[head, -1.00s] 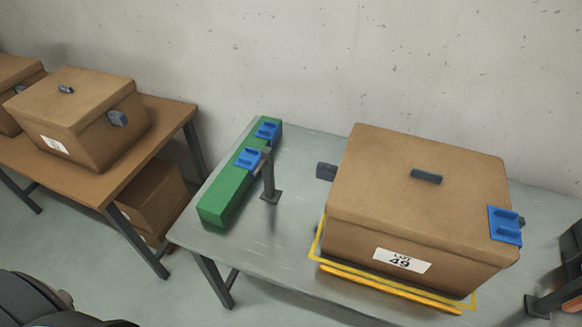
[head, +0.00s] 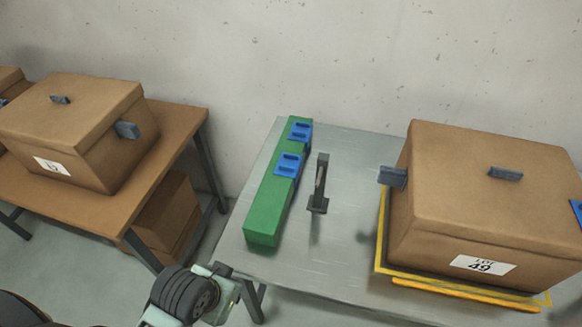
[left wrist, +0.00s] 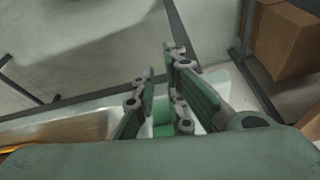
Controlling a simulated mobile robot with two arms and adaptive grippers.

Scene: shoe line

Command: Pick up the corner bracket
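Two blue brackets lie on a long green block (head: 265,215) on the grey table: a far one (head: 300,131) and a nearer one (head: 288,164). My left arm shows at the bottom of the head view, apart from the table things. In the left wrist view, my left gripper (left wrist: 162,72) has a gap between its fingers and nothing held. A bit of green (left wrist: 163,117) shows between them. My right gripper is out of view.
The large carton (head: 470,190), labelled LOT 49, stands within a yellow outline. A brown table (head: 150,190) with cartons is at the left. The grey table's front middle is clear.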

